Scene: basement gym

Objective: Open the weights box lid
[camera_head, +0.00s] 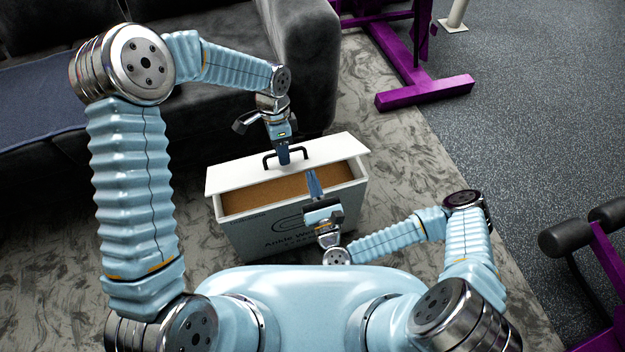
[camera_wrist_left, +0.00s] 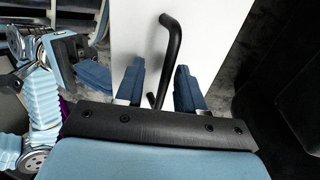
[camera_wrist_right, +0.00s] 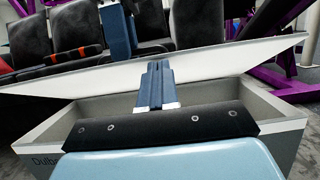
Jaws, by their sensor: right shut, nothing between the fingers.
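The weights box (camera_head: 300,238) is grey-white with "Ankle We..." lettering on its front and stands on the patterned rug. Its white lid (camera_head: 225,178) sits over the back part, partly open, with the brown interior (camera_head: 265,195) showing in front. The lid looks raised above the box rim in the right wrist view (camera_wrist_right: 230,62). A black handle (camera_head: 270,160) stands on the lid. My left gripper (camera_head: 284,158) is at the handle; its open fingers straddle the handle bar (camera_wrist_left: 172,45) in the left wrist view. My right gripper (camera_head: 313,180) is shut and empty over the box's open front.
A dark grey sofa (camera_head: 305,60) stands close behind the box. A purple gym frame (camera_head: 425,92) is at the back right, and another with black rollers (camera_head: 565,238) is at the right edge.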

